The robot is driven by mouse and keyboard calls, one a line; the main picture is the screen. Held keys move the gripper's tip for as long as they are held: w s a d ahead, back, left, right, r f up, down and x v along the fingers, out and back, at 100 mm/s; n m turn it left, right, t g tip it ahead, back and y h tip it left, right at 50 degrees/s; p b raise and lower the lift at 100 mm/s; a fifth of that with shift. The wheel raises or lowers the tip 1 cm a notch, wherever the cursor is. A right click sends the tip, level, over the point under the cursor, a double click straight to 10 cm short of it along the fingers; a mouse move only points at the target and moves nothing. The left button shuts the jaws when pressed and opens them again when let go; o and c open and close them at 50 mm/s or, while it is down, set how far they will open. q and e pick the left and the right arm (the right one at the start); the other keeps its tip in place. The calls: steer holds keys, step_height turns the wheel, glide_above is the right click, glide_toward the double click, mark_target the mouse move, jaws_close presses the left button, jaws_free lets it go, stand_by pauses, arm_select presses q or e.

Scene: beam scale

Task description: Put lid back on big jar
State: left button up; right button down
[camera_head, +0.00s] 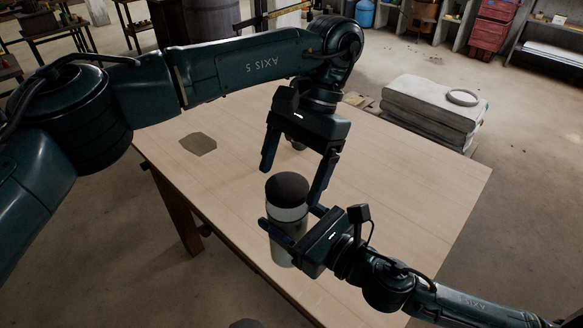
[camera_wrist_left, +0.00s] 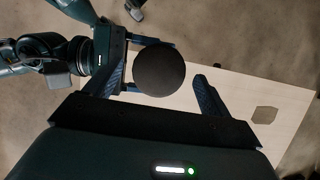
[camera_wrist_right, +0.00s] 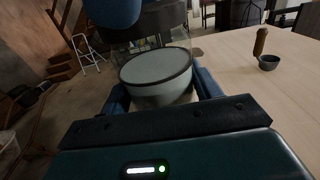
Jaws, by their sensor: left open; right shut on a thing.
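The big jar (camera_head: 281,248) is a clear cylinder with pale contents, upright near the table's front edge. A dark round lid (camera_head: 287,189) is at its top; I cannot tell whether it is fully seated. My right gripper (camera_head: 292,218) is shut around the jar's side; the jar's pale contents (camera_wrist_right: 155,72) show between its fingers in the right wrist view. My left gripper (camera_head: 294,176) is open above, pointing down, its fingers on either side of the lid. In the left wrist view the lid (camera_wrist_left: 159,70) lies between the spread fingers, apart from the right-hand finger.
The wooden table (camera_head: 400,185) is mostly clear. A dark flat patch (camera_head: 198,144) lies on its left part. A small dark bowl (camera_wrist_right: 268,63) with a brown upright thing stands farther back. Stacked grey sacks (camera_head: 432,105) lie on the floor beyond the table.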

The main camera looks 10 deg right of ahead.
arm_select(q)
steer(key=shift+r, duration=2.25)
steer(key=shift+c, duration=0.4)
